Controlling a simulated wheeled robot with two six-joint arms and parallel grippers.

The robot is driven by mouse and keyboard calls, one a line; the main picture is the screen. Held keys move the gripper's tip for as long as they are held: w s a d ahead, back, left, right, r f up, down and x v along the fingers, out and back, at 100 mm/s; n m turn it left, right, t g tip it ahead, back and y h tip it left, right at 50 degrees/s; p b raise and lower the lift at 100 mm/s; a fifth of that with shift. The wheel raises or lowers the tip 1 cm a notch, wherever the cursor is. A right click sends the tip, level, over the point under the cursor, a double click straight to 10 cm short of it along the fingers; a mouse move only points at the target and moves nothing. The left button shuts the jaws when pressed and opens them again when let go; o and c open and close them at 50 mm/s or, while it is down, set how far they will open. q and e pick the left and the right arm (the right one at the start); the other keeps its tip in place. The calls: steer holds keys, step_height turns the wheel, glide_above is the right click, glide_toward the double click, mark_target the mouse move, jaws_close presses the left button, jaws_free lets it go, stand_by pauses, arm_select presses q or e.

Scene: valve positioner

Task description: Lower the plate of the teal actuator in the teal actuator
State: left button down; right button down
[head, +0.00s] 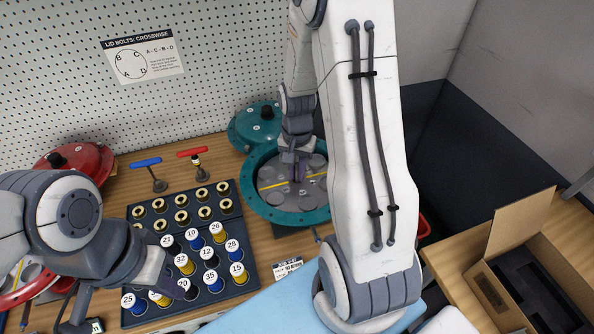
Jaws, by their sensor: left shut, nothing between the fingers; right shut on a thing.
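The teal actuator (318,216) is an open round housing on the wooden bench, centre of the picture. Inside its rim is the grey plate (270,182), with round lobes and a yellow line across it. My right gripper (299,176) reaches down from above to the middle of the plate and is shut on it; the fingertips are partly hidden. I cannot tell the gap between the plate and the housing floor. My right arm covers part of the right rim. My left gripper (76,322) is shut and empty at the lower left, partly cut off by the edge.
The teal lid (252,122) lies behind the actuator. A dark rack (212,284) of numbered spring cartridges stands left of it. Blue (146,162) and red (192,152) T-handle tools stand behind the rack. A red lid (85,160) is far left; an open cardboard box (520,225) is right.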

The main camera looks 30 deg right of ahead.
steer(key=c, duration=0.8)
jaws_free()
step_height(320, 180, up, 11)
steer(key=shift+f+b, duration=0.2)
steer(key=shift+b, duration=0.5)
steer(key=s+a+r+n, duration=0.1)
steer(key=s+a+n, duration=0.1)
steer(key=a+n, duration=0.35)
steer(key=s+a+n, duration=0.2)
steer(key=a, duration=0.6)
steer(key=s+a+n, duration=0.3)
steer(key=s, duration=0.1)
steer(key=s+a+n+b, duration=0.1)
steer(key=s+a+n, duration=0.2)
steer(key=s+a, duration=0.1)
steer(key=s+a+n+y, duration=0.1)
steer(key=s+a+n, duration=0.2)
steer(key=s, duration=0.3)
steer(key=shift+s+a+f+n, duration=0.15)
steer(key=shift+a+f+n, duration=0.1)
steer(key=shift+a+n, duration=0.15)
